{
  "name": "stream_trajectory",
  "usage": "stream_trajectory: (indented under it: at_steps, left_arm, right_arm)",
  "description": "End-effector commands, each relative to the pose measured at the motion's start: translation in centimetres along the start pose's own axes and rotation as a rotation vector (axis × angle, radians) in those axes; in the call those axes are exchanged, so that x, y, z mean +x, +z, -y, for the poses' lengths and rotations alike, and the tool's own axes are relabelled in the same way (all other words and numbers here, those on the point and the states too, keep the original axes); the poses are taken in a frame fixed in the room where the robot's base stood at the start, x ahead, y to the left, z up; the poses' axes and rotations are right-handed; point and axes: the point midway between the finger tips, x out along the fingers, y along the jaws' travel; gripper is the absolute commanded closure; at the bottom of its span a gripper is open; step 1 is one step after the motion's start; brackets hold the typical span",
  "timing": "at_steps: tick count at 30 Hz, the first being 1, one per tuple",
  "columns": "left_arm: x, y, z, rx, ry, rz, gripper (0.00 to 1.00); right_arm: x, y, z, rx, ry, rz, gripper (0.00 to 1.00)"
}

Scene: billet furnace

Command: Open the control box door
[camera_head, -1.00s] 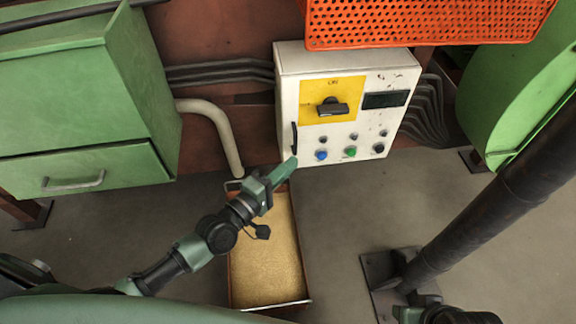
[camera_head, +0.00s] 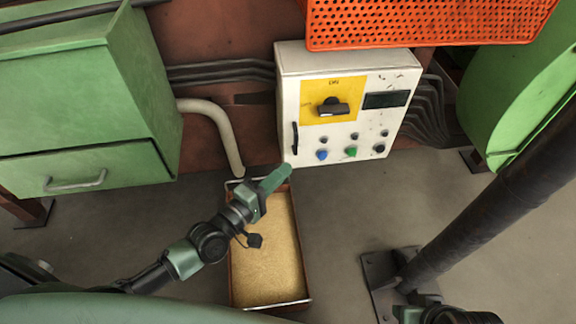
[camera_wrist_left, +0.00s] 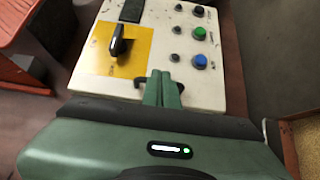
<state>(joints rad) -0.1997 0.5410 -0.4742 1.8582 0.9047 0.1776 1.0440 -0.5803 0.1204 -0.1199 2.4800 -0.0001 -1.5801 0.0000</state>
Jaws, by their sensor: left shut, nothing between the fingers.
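The control box (camera_head: 345,68) is white, with a yellow panel and black rotary switch (camera_head: 333,107), a dark display and several buttons. Its door is closed, with a black handle (camera_head: 295,138) at the lower left edge. My left gripper (camera_head: 288,169) is shut and empty, just below the handle and the box's lower left corner. In the left wrist view its green fingers (camera_wrist_left: 162,78) are together beside the black handle (camera_wrist_left: 143,84), partly covering it; whether they touch it I cannot tell. Of my right arm only a part shows at the bottom right; its gripper is not visible.
A tray of yellowish grains (camera_head: 265,250) lies on the floor below the box. A green cabinet (camera_head: 75,90) stands left, a bent pipe (camera_head: 222,130) beside it. An orange perforated panel (camera_head: 425,22) hangs above. A dark post (camera_head: 490,200) rises at the right.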

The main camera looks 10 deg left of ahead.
Motion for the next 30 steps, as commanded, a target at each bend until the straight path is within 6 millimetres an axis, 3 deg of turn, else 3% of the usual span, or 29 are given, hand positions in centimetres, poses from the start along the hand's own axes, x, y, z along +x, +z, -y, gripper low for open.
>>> stream_trajectory:
  at_steps: [3,8,11,14,18,21,25,30]
  left_arm:
    - [-2.3,0.0,0.1,0.002,-0.005,0.002,1.00]
    - [-4.4,0.0,0.0,0.002,-0.003,0.001,1.00]
    - [-4.8,-0.1,0.0,-0.055,0.003,-0.013,0.72]
    - [-3.8,-0.5,-0.1,-0.342,0.030,-0.072,0.68]
    - [-1.4,-1.2,0.0,-0.961,0.112,-0.167,0.68]
    - [-0.3,-1.4,0.1,-1.319,0.173,-0.201,0.68]
    - [0.7,-1.5,0.1,-1.553,0.215,-0.214,0.68]
    - [2.6,-2.0,0.0,-1.576,0.219,-0.213,0.68]
  right_arm:
    - [-0.2,-0.1,0.0,0.000,0.000,0.000,0.64]
    - [-0.4,-0.1,0.0,0.000,0.000,0.000,0.64]
    - [-0.3,-0.1,0.0,0.000,0.000,0.000,0.64]
    - [-0.1,-0.1,0.0,0.000,0.000,0.000,0.64]
    - [0.2,0.0,0.0,0.000,-0.001,0.000,0.64]
    - [0.3,0.1,0.0,0.000,0.000,0.000,0.64]
    - [0.3,0.1,0.0,0.000,0.000,0.000,0.64]
    - [-0.1,-0.1,0.0,0.000,0.000,0.000,0.64]
